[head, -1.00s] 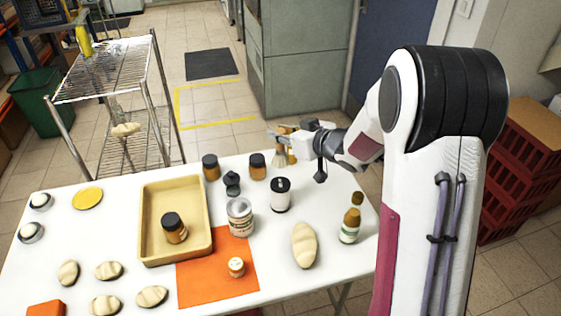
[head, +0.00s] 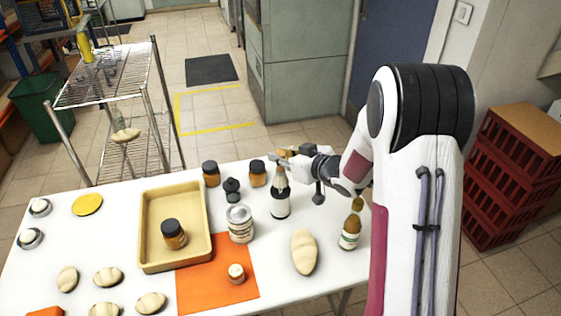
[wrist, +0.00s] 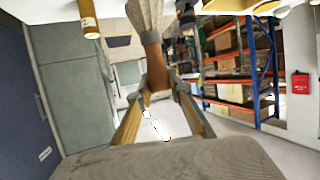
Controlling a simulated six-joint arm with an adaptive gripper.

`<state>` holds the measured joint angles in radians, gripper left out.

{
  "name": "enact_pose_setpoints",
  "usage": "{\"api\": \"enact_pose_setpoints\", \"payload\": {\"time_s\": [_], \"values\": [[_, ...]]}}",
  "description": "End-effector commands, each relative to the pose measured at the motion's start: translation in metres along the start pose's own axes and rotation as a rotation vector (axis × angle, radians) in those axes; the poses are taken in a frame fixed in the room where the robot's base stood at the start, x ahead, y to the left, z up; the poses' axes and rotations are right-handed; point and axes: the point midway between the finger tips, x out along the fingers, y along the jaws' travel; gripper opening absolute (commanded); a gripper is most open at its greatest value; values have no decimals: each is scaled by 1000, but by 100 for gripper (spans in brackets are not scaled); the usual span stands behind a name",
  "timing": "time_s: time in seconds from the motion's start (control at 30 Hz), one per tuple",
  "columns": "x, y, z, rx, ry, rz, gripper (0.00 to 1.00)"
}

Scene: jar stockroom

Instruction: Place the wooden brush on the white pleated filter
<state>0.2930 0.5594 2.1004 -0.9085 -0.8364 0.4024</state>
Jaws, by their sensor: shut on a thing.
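The wooden brush (head: 280,180) hangs bristles down in my gripper (head: 283,157) in the head view. My gripper is shut on its wooden handle. The wrist view shows the handle between the fingertips (wrist: 158,90) and the pale bristles (wrist: 145,14) at the top edge. What looks like the white pleated filter (head: 280,207), a white cylinder with dark ends, stands upright on the table directly below the bristles. The bristles cover part of its top. I cannot tell whether they touch.
A ribbed can (head: 240,224) stands left of the filter, with a small black-topped jar (head: 232,190) behind it. Amber jars (head: 257,174) stand at the back edge. The tan tray (head: 150,215) is further left.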

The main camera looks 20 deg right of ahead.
Motion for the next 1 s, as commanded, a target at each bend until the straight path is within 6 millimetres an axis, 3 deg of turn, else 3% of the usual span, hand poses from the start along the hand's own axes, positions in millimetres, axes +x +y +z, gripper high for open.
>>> {"api": "enact_pose_setpoints", "payload": {"time_s": [0.23, 0.77, 0.8, 0.83, 0.87, 1.0], "values": [[8, 0, 20, 2, -1, -1, 0], [10, 0, 25, 1, 0, 0, 0], [10, 0, 25, 1, 0, 0, 25], [10, 0, 25, 1, 0, 0, 32], [10, 0, 25, 1, 0, 0, 36], [10, 0, 25, 1, 0, 0, 36]]}}
